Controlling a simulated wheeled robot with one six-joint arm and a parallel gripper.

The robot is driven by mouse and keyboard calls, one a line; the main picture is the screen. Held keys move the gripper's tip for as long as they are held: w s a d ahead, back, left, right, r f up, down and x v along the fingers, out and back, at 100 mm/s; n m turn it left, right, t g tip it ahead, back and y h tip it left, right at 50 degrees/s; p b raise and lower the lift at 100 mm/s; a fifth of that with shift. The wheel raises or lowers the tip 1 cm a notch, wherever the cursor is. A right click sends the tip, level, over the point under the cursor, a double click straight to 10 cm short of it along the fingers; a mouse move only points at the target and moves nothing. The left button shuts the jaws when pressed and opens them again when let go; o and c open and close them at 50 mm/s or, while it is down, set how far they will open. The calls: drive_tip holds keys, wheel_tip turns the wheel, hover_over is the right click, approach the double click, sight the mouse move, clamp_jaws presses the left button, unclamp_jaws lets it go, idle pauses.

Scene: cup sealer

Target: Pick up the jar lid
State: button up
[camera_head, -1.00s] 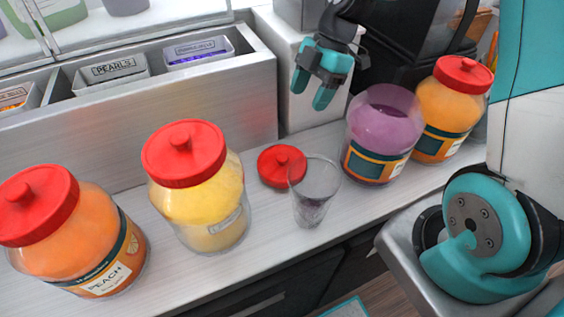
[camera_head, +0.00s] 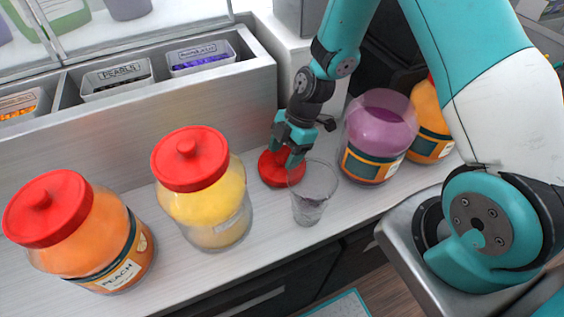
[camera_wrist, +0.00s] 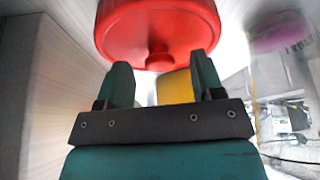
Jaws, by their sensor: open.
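The red jar lid (camera_head: 270,172) lies flat on the counter, just left of and behind the clear cup (camera_head: 313,200). My gripper (camera_head: 284,157) is over the lid, pointing down, and its fingers cover part of it. In the wrist view the lid (camera_wrist: 158,30) is large at the top, with its round knob toward my two spread fingers (camera_wrist: 161,75). The fingers are open with nothing gripped. I cannot tell whether the fingertips touch the lid. The open jar of purple contents (camera_head: 378,140) stands to the right, without a lid.
A yellow jar (camera_head: 215,205) and a peach jar (camera_head: 100,240), both with red lids, stand left. An orange jar (camera_head: 432,125) is behind the purple one, partly hidden by my arm. Labelled topping bins (camera_head: 115,78) line the back. The counter's front edge runs close to the cup.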

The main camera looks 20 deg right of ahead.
drive_tip(key=shift+f, duration=0.1)
drive_tip(key=c, duration=1)
